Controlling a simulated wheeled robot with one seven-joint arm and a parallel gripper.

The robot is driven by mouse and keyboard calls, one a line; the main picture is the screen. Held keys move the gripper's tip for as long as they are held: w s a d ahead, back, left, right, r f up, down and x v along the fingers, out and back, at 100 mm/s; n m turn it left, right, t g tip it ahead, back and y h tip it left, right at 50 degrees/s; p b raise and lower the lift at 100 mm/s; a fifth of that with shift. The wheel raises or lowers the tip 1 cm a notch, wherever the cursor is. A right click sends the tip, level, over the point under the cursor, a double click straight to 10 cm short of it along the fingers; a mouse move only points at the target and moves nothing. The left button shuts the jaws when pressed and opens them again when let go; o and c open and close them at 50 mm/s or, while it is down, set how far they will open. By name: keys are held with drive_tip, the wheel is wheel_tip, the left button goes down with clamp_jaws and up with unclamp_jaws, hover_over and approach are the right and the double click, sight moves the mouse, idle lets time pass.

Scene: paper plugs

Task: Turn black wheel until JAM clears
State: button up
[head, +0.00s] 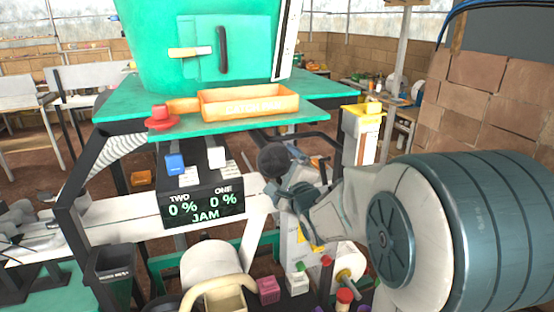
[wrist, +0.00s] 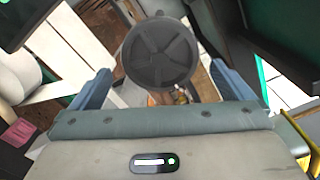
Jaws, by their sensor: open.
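The black wheel (head: 273,160) is a round dark disc at the right of the display box. In the wrist view the wheel (wrist: 160,53) faces the camera with a spoked front, at the upper middle. My gripper (head: 290,190) is right at the wheel in the head view and partly covers it. In the wrist view my gripper (wrist: 162,82) is open, with one blue-grey finger on each side below the wheel. A gap shows between each finger and the rim. I cannot tell how deep the wheel sits between them. The display (head: 205,206) reads TWO 0 %, ONE 0 % and JAM.
A yellow-topped box (head: 362,130) stands behind my gripper. Several coloured knobs line the bottom.

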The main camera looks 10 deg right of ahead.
sight(276, 163)
drive_tip(key=shift+m, duration=0.4)
drive_tip(key=shift+w+a+b, duration=0.15)
drive_tip(key=shift+w+b, duration=0.1)
drive_tip(key=shift+w, duration=0.75)
drive_tip(key=shift+w+a+b, duration=0.15)
drive_tip(key=shift+w+b, duration=0.05)
drive_tip(key=shift+w, duration=0.75)
drive_tip(key=c, duration=0.8)
drive_tip(key=shift+f, duration=0.1)
